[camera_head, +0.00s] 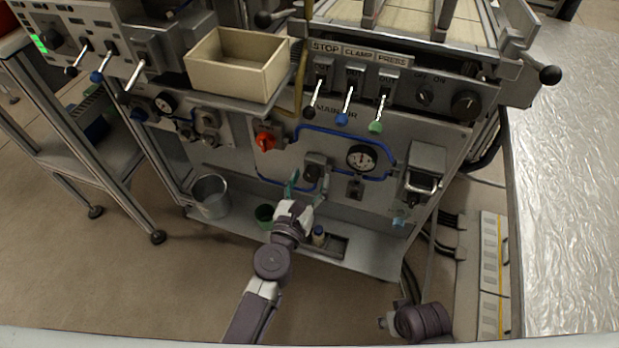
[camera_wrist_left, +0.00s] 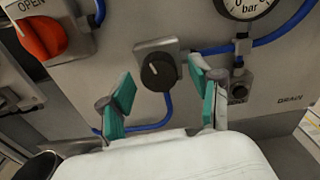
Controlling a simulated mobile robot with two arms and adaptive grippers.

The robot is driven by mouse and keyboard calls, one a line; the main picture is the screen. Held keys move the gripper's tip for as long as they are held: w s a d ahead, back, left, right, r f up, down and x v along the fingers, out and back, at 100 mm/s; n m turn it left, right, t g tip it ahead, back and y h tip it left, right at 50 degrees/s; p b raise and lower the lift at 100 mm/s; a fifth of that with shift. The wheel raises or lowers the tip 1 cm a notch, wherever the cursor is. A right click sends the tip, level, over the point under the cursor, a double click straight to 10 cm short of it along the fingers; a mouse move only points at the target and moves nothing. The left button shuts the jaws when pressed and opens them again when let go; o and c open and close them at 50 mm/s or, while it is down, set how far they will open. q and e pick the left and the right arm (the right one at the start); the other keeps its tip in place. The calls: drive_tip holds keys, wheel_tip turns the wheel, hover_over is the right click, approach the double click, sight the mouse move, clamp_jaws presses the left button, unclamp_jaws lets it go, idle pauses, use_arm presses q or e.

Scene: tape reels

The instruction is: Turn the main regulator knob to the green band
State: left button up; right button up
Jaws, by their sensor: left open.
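The regulator knob (camera_wrist_left: 158,71) is black and round with a pale pointer mark, on a grey block on the panel. In the head view the knob (camera_head: 316,171) is small and partly behind my fingers. My left gripper (camera_head: 308,182) is open, with its green-padded fingers on either side of the knob; I cannot tell whether they touch it. The wrist view also shows the fingers (camera_wrist_left: 162,88) spread around it. A white pressure gauge (camera_head: 361,158) sits up and right of the knob; its top is cut off in the wrist view (camera_wrist_left: 243,6). No green band is readable.
A red valve handle (camera_head: 266,141) is up and left of the knob, and blue pipes run around it. A wooden box (camera_head: 237,65) is above.

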use_arm(q)
drive_tip(key=shift+w, duration=0.1)
drive_tip(key=c, duration=1.1)
drive_tip(key=shift+c, duration=0.2)
drive_tip(key=shift+m, duration=1)
drive_tip(key=shift+m+p, duration=0.3)
drive_tip(key=shift+m, duration=0.6)
drive_tip(key=shift+r+m, duration=0.1)
drive_tip(key=shift+m, duration=0.8)
drive_tip(key=m+p, duration=0.1)
drive_tip(key=m, duration=0.2)
drive_tip(key=shift+a+m+p, duration=0.1)
drive_tip(key=shift+m+p, duration=0.5)
drive_tip(key=shift+m, duration=1.1)
use_arm(e)
drive_tip(key=s+f, duration=0.3)
drive_tip(key=f, duration=0.5)
drive_tip(key=shift+s+d+f+g, duration=0.2)
drive_tip(key=shift+s+d+g, duration=0.05)
drive_tip(key=shift+s+g, duration=0.05)
